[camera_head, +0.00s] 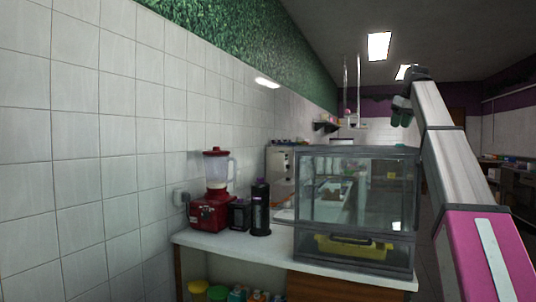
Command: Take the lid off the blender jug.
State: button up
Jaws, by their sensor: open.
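The blender (211,213) stands on the white counter against the tiled wall, with a red base. Its clear jug (215,174) is upright on the base, with the handle to the right. The red lid (216,153) sits on top of the jug.
A black bottle-like item (260,207) and a small dark box (239,214) stand right of the blender. A large glass case (357,195) with a yellow tray (352,247) takes up the counter's right end. The counter (225,243) is clear in front of the blender.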

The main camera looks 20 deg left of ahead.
aim_at(216, 150)
jog(key=j+z, duration=0.15)
jog(key=z, duration=0.2)
jog(key=i+j+z, duration=0.1)
jog(key=z, duration=0.3)
jog(key=j+u, duration=0.2)
jog(key=j, duration=0.45)
jog(key=j+u, duration=0.2)
jog(key=j, duration=0.45)
jog(key=j+u, duration=0.2)
jog(key=j, duration=0.4)
jog(key=i+j+u, duration=0.2)
jog(key=j, duration=0.45)
jog(key=j+u, duration=0.45)
